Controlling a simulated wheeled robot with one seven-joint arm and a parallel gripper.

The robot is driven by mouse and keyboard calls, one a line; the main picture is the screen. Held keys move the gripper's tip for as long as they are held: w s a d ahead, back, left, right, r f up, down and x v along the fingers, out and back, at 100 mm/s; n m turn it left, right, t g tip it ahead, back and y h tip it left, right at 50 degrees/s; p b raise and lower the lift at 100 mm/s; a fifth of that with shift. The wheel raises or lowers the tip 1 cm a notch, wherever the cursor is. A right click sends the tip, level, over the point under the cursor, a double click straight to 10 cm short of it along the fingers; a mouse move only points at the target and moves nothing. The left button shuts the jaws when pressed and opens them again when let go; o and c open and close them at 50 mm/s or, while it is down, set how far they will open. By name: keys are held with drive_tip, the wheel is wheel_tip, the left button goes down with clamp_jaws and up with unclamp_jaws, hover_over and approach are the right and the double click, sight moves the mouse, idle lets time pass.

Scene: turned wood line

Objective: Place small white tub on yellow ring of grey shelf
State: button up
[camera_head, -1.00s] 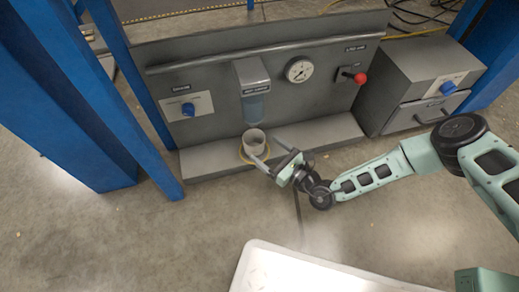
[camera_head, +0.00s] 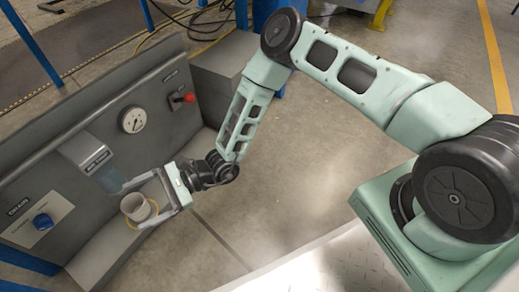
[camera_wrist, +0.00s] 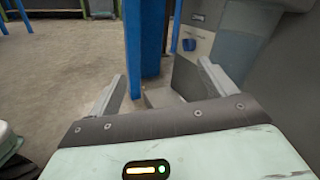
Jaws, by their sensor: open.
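The small white tub (camera_head: 134,207) stands upright on the grey shelf (camera_head: 92,262) of the panel, below the dispenser. The yellow ring (camera_head: 153,208) shows around its base; whether the tub is exactly centred in it cannot be told. My gripper (camera_head: 135,208) is open, with one finger on each side of the tub in the head view. Whether a finger touches the tub is unclear. The wrist view shows my spread fingers (camera_wrist: 160,88) with no tub visible between them.
The dispenser (camera_head: 88,153) hangs close above and behind the tub. A gauge (camera_head: 132,120), a red-knobbed lever (camera_head: 188,98) and a blue knob (camera_head: 42,221) are on the panel. A blue post (camera_wrist: 143,40) stands ahead in the wrist view. The floor in front of the shelf is clear.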

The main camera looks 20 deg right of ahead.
drive_tip(key=s+d+r+n+g+h, duration=0.7)
drive_tip(key=s+d+r+n+h, duration=0.1)
drive_tip(key=s+r+n+h, duration=0.4)
drive_tip(key=s+d+r+n+t+h, duration=0.1)
drive_tip(key=d+r+n+t+h, duration=0.2)
drive_tip(key=d, duration=0.5)
drive_tip(key=s+d+r+n+t+h, duration=0.2)
drive_tip(key=d+r+n+t, duration=0.3)
drive_tip(key=d, duration=0.4)
wheel_tip(320, 180, up, 2)
drive_tip(key=shift+d+n+t+h, duration=0.2)
drive_tip(key=shift+n+t+h, duration=0.15)
drive_tip(key=shift+t, duration=0.25)
wheel_tip(320, 180, up, 55)
drive_tip(key=p, duration=5.5)
